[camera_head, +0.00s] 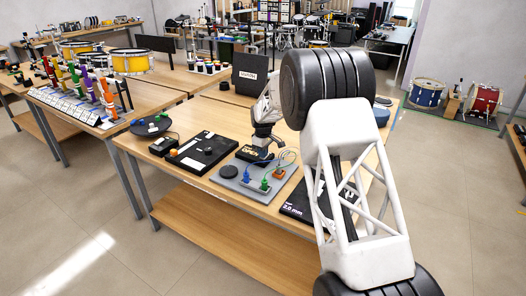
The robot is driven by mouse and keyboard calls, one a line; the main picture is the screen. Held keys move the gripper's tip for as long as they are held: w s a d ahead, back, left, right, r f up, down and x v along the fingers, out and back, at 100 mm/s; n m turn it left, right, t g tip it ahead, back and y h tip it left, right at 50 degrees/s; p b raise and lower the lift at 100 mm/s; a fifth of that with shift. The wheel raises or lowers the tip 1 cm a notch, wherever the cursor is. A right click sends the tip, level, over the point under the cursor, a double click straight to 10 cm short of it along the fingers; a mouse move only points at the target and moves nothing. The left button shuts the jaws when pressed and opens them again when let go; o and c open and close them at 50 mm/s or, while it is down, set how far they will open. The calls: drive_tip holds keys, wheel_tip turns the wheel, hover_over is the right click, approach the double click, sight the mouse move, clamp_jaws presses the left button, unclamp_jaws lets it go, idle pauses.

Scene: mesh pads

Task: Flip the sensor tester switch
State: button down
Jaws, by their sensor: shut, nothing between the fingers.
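My gripper (262,153) is at the middle of the near table, pointing down, small and dark in this view. Its fingers look shut, with nothing seen between them. It is just above or beside a black block marked "OPEN" (250,154); I cannot tell whether they touch. In front lies a grey board (229,186) with a black disc, blue and green parts, an orange part (279,172) and thin wires. I cannot make out which item is the sensor tester, or its switch.
A black panel (203,151), a small black box (163,145) and a round black pad (151,126) lie to the left on the table (165,170). A black plate marked "2.0 mm" (297,210) lies at right, partly behind my arm. An upright black case (250,74) stands behind.

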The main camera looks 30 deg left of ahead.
drive_tip(key=shift+f, duration=0.2)
idle(0.3)
drive_tip(key=shift+w, duration=0.1)
drive_tip(key=shift+w+r, duration=0.35)
drive_tip(key=shift+w, duration=0.25)
drive_tip(key=shift+r, duration=0.2)
idle(0.4)
wheel_tip(320, 180, up, 14)
drive_tip(key=s, duration=0.2)
drive_tip(key=shift+f, duration=0.25)
idle(0.3)
drive_tip(key=shift+w+d, duration=0.1)
idle(0.4)
